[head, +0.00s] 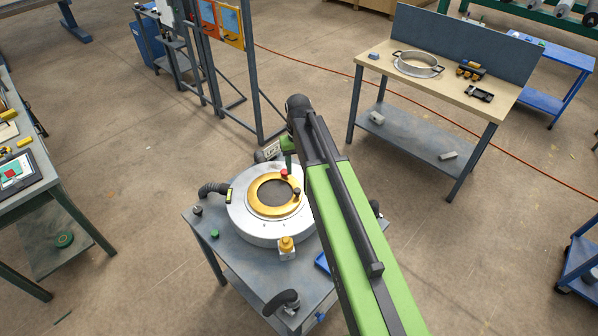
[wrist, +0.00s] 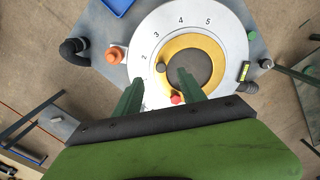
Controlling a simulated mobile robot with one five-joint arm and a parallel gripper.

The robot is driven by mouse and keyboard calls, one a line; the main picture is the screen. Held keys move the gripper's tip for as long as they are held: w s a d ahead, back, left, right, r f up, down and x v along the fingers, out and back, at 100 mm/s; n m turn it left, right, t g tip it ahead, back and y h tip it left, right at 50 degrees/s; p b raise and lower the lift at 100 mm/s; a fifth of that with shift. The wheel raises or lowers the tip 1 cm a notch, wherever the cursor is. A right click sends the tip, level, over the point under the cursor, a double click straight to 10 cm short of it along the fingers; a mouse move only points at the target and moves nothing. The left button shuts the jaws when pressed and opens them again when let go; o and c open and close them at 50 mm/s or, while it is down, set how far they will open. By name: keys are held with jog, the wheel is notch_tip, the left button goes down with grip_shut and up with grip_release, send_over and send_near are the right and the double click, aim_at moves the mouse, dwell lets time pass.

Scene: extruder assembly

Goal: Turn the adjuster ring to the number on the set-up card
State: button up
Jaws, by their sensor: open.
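The gold adjuster ring (head: 262,207) lies flat on a round silver housing (head: 243,232), around a dark centre. It also shows in the wrist view (wrist: 207,43), where 2, 3, 4 and 5 are readable on the silver face. The ring carries a red knob (wrist: 176,99) and a dark knob (wrist: 162,67); the dark knob is nearest the 2 and 3 side. My gripper (wrist: 159,79) is open over the near part of the ring, its two green fingers apart with the red knob between them in the picture. Their height is unclear. I cannot identify the set-up card's number.
The housing stands on a grey table (head: 205,222) with black hoses (head: 213,188), an orange-capped fitting (head: 287,245) and a blue tray (head: 322,263). A wooden-topped bench (head: 440,85) stands behind at right. Open floor lies between them.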

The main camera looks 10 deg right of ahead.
aim_at(298, 190)
jog(key=w+f+b, duration=0.1)
jog(key=f+b, duration=0.9)
jog(key=b, duration=0.1)
jog(key=w+f+b, duration=0.1)
jog(key=f+b, duration=0.4)
jog(key=shift+w+d+b, duration=0.1)
jog(key=shift+w+b, duration=0.2)
jog(key=shift+b, duration=0.05)
jog(key=shift+r, duration=0.1)
grip_shut()
dwell(0.8)
